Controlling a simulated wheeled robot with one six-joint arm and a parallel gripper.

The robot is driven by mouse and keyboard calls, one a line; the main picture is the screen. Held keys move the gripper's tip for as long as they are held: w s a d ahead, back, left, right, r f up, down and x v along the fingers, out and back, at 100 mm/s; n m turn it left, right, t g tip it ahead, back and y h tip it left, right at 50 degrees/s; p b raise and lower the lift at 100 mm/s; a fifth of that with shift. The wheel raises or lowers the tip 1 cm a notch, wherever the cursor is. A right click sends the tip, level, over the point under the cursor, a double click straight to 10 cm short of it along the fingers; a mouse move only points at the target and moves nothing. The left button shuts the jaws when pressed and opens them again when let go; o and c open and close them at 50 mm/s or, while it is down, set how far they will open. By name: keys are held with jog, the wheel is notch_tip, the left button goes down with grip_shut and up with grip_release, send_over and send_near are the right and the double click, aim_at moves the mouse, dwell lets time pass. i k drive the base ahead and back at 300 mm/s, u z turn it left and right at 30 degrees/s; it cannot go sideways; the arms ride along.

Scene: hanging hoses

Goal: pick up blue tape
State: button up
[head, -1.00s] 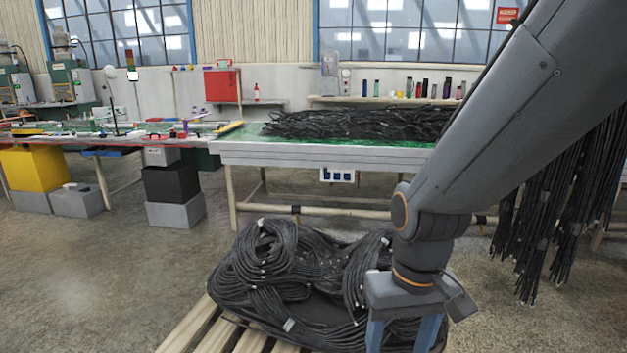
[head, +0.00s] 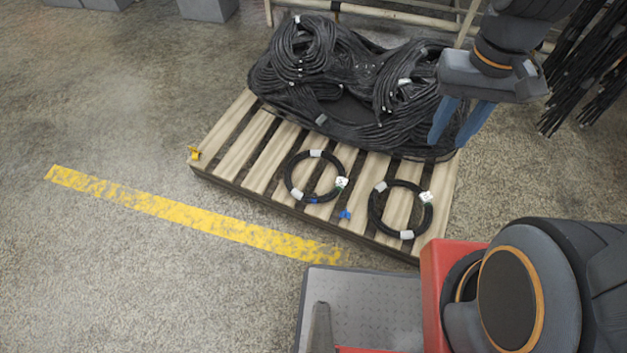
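A small blue piece (head: 345,214), which looks like blue tape, lies on the front slats of the wooden pallet (head: 232,145). It sits between a left coiled black hose (head: 289,178) and a right coiled black hose (head: 372,208). Another bit of blue shows at the bottom of the left coil. Both coils have white bands and white tags. My gripper (head: 449,141) points down over the pallet's right back part, beside the big hose pile. Its two blue-grey fingers are apart with nothing seen between them. It is above and to the right of the blue piece.
A large pile of black hoses (head: 340,75) covers the back of the pallet. A small yellow object (head: 194,153) sits at the pallet's left corner. A yellow floor line (head: 190,215) runs at lower left. Black hoses (head: 590,75) hang at upper right. The floor at left is clear.

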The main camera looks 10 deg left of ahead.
aim_at(343, 214)
jog(key=u, duration=0.8)
jog(key=k, duration=1.2)
jog(key=z, duration=0.8)
